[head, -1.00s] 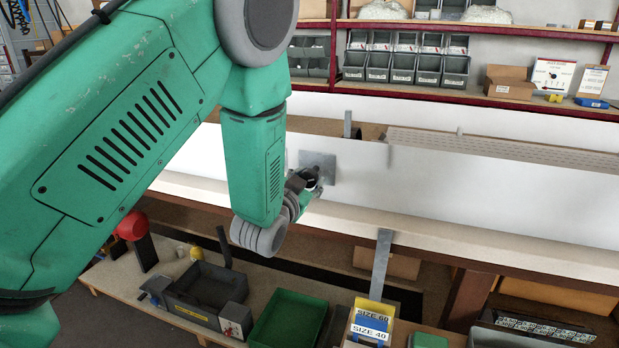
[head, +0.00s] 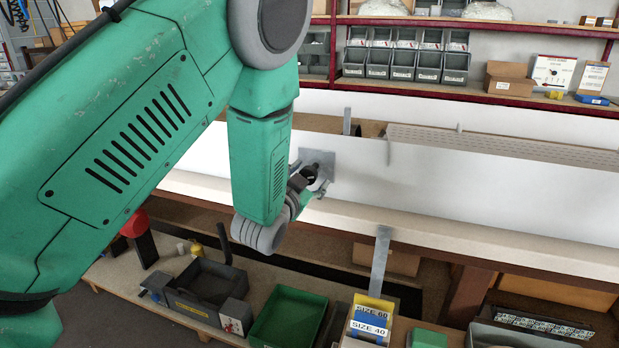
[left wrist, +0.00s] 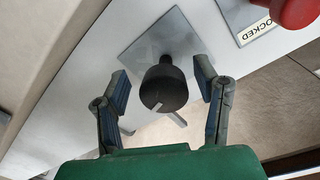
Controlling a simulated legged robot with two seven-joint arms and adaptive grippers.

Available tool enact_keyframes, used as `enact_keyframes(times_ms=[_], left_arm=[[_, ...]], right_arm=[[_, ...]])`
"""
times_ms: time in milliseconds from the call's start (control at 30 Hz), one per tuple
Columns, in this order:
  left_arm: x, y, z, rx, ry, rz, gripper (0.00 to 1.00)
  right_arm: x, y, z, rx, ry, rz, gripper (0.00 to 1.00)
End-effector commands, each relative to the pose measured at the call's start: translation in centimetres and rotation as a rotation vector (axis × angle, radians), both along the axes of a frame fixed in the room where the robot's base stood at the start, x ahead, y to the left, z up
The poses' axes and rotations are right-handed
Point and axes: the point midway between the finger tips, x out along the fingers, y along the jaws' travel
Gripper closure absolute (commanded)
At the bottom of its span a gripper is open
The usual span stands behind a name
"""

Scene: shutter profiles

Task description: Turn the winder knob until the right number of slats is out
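The winder knob (left wrist: 164,88) is a black cylinder with a pale mark on its rim, standing out from a square grey metal plate (left wrist: 150,40) on a white panel. The plate also shows in the head view (head: 327,160). My left gripper (left wrist: 163,84) is open, with one finger on each side of the knob and a visible gap to it on both sides. In the head view the left gripper (head: 309,182) is at the plate, mostly behind my forearm. I cannot make out which parts are slats. My right gripper is not in view.
A red knob (left wrist: 296,10) and a plate reading "LOCKED" (left wrist: 262,28) are beside the winder plate. The long white panel (head: 480,180) runs along the bench. Below are a dark tray (head: 205,285), a green bin (head: 288,318) and size-labelled boxes (head: 369,325).

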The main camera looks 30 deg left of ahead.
Motion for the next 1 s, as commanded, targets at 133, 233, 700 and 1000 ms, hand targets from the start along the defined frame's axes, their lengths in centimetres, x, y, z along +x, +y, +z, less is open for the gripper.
enact_keyframes(times_ms=[133,233,700,1000], left_arm=[[-0.2,0.0,0.1,-0.001,-0.001,0.001,0.44],[-1.1,-0.2,0.1,-0.001,-0.001,0.001,0.44],[-10.0,-1.9,0.1,-0.001,0.004,0.000,0.44],[-11.7,-2.2,0.2,0.000,0.001,0.000,0.44]], right_arm=[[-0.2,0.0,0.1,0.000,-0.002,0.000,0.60],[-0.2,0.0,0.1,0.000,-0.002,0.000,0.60],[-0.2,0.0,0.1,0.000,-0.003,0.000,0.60],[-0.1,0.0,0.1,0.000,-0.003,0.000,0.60]])
